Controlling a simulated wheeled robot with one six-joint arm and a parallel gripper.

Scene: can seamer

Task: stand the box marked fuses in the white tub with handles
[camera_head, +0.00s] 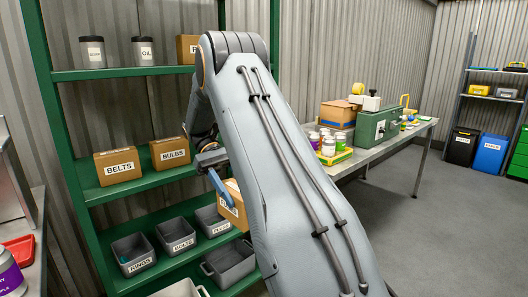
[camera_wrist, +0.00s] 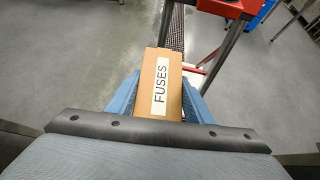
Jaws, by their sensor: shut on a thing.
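The brown cardboard box marked FUSES (camera_wrist: 174,75) is held between the two blue fingers of my gripper (camera_wrist: 160,98) in the wrist view, with its label facing the camera. In the head view the box (camera_head: 232,207) hangs in the air in front of the green shelf, partly hidden by my arm. A blue finger of my gripper (camera_head: 220,188) shows beside it. A white tub (camera_head: 182,289) is cut off by the bottom edge of the head view, so its inside is hidden. It stands below and left of the box, apart from it.
Boxes marked BELTS (camera_head: 118,165) and BULBS (camera_head: 170,152) stand on the green shelf. Below are grey bins marked RINGS (camera_head: 133,254) and BOLTS (camera_head: 178,235), and a grey tub with handles (camera_head: 229,263). A cluttered workbench (camera_head: 362,158) stands right. Open floor (camera_head: 440,215) lies beyond.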

